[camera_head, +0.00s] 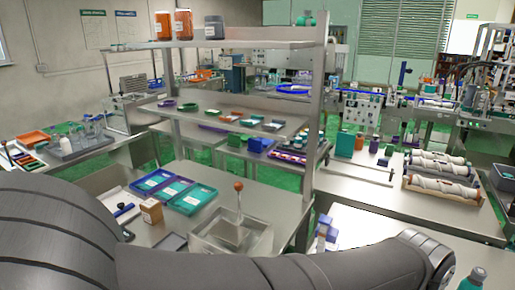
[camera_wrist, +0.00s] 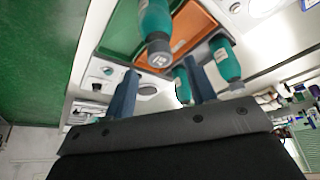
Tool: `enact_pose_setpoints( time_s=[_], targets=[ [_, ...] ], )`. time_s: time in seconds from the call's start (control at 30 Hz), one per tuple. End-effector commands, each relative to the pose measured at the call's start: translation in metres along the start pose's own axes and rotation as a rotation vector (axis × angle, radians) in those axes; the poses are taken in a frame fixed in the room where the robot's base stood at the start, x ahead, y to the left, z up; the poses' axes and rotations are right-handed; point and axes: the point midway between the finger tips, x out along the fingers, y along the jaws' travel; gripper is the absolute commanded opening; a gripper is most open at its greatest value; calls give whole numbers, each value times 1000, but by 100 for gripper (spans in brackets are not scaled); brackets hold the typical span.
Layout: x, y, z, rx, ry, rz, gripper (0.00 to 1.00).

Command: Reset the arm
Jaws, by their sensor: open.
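My gripper (camera_wrist: 161,66) shows in the wrist view with its two blue-grey fingers spread apart. It is open, and nothing is clamped in it. A teal bottle with a grey cap (camera_wrist: 156,25) appears just past the fingertips; I cannot tell how far off it is. More teal bottles appear to the right (camera_wrist: 224,58) and between the fingers (camera_wrist: 182,84). In the head view my dark arm crosses the bottom of the picture, and the gripper itself is not visible there.
An orange tray (camera_wrist: 181,33) lies behind the bottles. In the head view a steel bench holds teal and purple trays (camera_head: 192,198), a clear box (camera_head: 206,240) and a small brown box (camera_head: 151,211). White rolls (camera_head: 440,186) lie at right. A teal bottle (camera_head: 473,279) stands at lower right.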

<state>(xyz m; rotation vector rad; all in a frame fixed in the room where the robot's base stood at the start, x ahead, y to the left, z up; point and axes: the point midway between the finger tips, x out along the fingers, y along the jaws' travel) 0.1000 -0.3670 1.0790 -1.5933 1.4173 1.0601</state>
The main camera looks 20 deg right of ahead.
Motion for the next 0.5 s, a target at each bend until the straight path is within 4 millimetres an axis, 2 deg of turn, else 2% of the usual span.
enact_pose_setpoints(
  time_s=[0.1, 0.33, 0.4, 0.5],
  targets=[
    [21, 0, 1, 0, -5, 1, 51],
    [52, 0, 2, 0, -3, 0, 51],
    [38, 0, -4, 0, 5, 0, 51],
    [30, 0, -8, 0, 3, 0, 51]
  ],
)
